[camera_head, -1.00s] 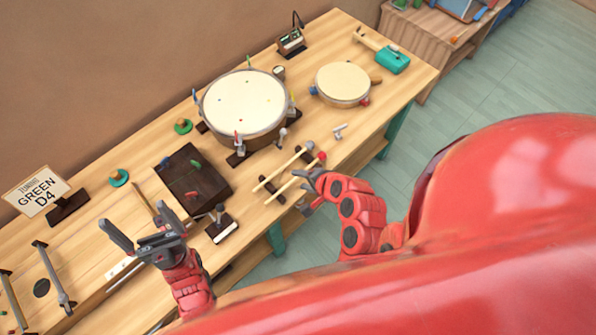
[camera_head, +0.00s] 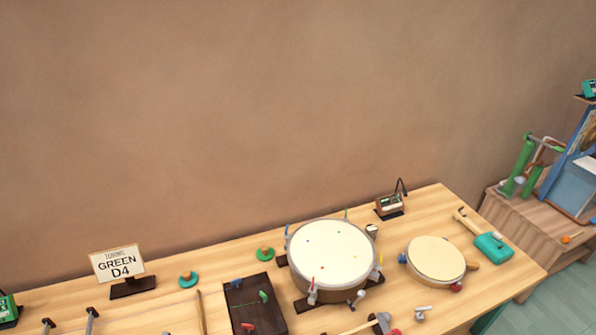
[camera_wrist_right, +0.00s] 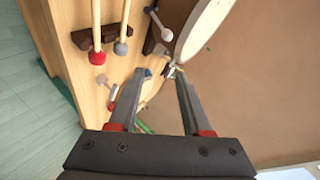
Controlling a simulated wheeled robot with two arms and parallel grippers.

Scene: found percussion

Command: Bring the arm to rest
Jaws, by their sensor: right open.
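My right gripper (camera_wrist_right: 160,76) is open in the right wrist view, with its two grey fingers apart and nothing between them. It points along the workbench, beside a mallet with a red head (camera_wrist_right: 97,58) and one with a grey head (camera_wrist_right: 120,48); both are apart from the fingers. In the head view the mallet heads, grey (camera_head: 383,319) and red (camera_head: 395,331), show at the bottom edge. I cannot make out my right gripper clearly there. My left gripper is out of view.
The workbench (camera_head: 450,212) holds a large drum (camera_head: 331,252), a smaller drum (camera_head: 435,259), a dark board (camera_head: 252,307), a teal-headed mallet (camera_head: 493,247) and a tuning sign (camera_head: 118,263). A side shelf (camera_head: 530,220) stands at right. The wall (camera_head: 250,110) rises behind.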

